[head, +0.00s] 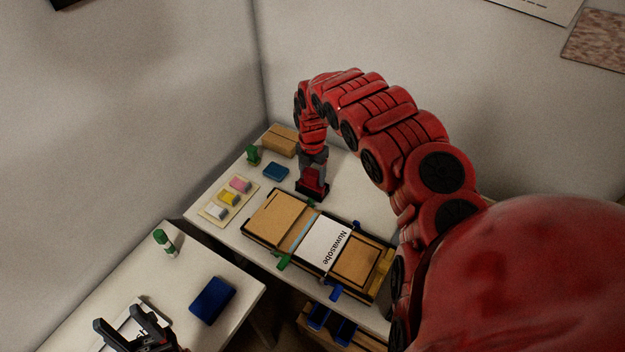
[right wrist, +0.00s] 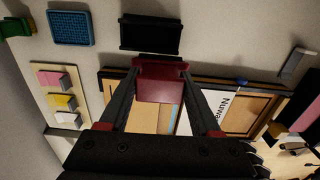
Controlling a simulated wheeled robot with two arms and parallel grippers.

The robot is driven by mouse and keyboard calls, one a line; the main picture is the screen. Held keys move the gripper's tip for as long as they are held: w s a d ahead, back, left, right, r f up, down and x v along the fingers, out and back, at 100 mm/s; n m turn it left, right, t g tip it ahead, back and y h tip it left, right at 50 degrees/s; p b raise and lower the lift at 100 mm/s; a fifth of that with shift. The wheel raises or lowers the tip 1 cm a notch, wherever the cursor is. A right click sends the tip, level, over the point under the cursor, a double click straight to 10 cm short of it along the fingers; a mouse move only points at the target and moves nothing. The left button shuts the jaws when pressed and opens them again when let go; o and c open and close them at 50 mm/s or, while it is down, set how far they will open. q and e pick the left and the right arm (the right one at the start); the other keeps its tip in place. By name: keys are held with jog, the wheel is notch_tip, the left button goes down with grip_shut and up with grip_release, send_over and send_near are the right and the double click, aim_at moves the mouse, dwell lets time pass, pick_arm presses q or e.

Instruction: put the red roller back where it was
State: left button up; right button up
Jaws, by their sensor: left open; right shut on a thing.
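The red roller (head: 312,180) is a dark red block in the head view, below my right gripper (head: 313,160) at the back of the far table. In the right wrist view, the roller (right wrist: 161,86) sits between the two black fingers, which are shut on it. A black slab (right wrist: 151,34) lies just beyond it there. I cannot tell whether the roller touches the table or the slab. My left gripper (head: 134,328) is open and empty above the near table, at the bottom left of the head view.
A dark frame with brown boards and a white "Nuwasobe" card (head: 324,243) lies in front of the roller. A blue pad (head: 276,171), green item (head: 253,155), cardboard box (head: 282,140) and coloured-block tray (head: 212,218) are left of it. The near table holds a blue block (head: 212,300).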

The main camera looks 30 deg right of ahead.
jog(key=w, duration=0.2)
jog(key=shift+w+d, duration=0.75)
jog(key=shift+d, duration=0.2)
notch_tip(320, 180, down, 3)
jog(key=shift+a+r+p, duration=0.1)
jog(key=shift+p, duration=0.2)
jog(key=shift+f, duration=0.4)
